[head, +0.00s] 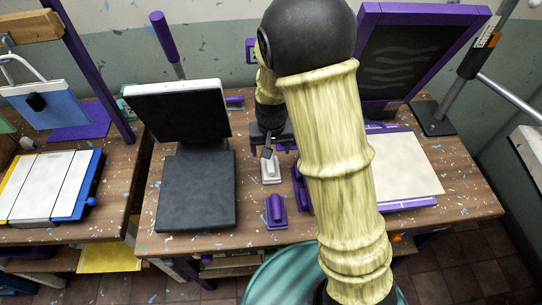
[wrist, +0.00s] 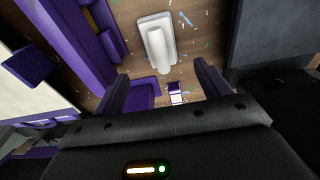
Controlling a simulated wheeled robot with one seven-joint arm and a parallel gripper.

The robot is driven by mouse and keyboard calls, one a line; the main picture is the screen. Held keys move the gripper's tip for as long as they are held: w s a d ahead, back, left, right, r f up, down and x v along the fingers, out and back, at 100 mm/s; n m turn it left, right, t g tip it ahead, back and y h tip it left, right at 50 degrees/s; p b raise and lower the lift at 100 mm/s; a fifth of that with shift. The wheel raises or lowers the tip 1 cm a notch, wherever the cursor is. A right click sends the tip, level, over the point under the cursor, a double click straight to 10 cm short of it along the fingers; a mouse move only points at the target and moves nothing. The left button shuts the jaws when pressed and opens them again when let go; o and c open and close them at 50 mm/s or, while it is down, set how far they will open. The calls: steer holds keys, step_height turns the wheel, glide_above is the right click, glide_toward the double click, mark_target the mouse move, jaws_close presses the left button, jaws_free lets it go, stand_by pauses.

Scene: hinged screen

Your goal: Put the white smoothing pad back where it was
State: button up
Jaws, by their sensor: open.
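The white smoothing pad (head: 271,170) stands on the brown table, just on the near side of my gripper (head: 267,150). In the wrist view the white pad (wrist: 156,42) shows its pale base and raised rounded grip, beyond the fingertips. My gripper (wrist: 162,78) is open, with nothing between its fingers. A flat purple square (wrist: 145,92) lies on the table, partly hidden by a finger. A small white-and-purple item (wrist: 176,94) lies beside it. I cannot tell from these frames where the pad stood before.
A purple pad (head: 276,211) and a purple block (head: 299,188) stand close by. A black press (head: 196,190) with its lid up stands left. A raised purple-framed screen (head: 408,55) and a pale board (head: 405,165) are at right, partly behind my arm.

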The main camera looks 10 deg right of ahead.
steer(key=shift+s+r, duration=0.1)
steer(key=shift+r, duration=0.7)
steer(key=shift+s+d+r, duration=0.2)
steer(key=shift+d, duration=0.05)
steer(key=s+d+r+t, duration=0.1)
steer(key=s+d+r, duration=0.5)
steer(key=s+d, duration=0.3)
steer(key=s, duration=0.3)
steer(key=shift+s+d, duration=0.25)
steer(key=shift+s, duration=0.1)
steer(key=shift+r, duration=0.15)
